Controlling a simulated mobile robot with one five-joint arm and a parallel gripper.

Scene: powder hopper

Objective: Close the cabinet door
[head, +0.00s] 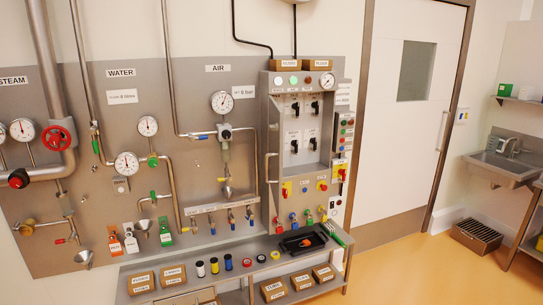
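A grey steel cabinet (327,155) is fixed to the wall panel at the centre right. Its upper front shows a recessed area with several black switches (294,146). A vertical bar handle (268,168) stands out at the cabinet's left edge. I cannot tell for certain which part is the cabinet's door or how far it stands open. My gripper is not in view.
A steel bench (197,272) below the panel holds brown boxes (141,283), coloured reels and a black tray (303,243). A closed white room door (401,125) is to the right, then a sink (504,165). The orange floor (430,270) at front right is clear.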

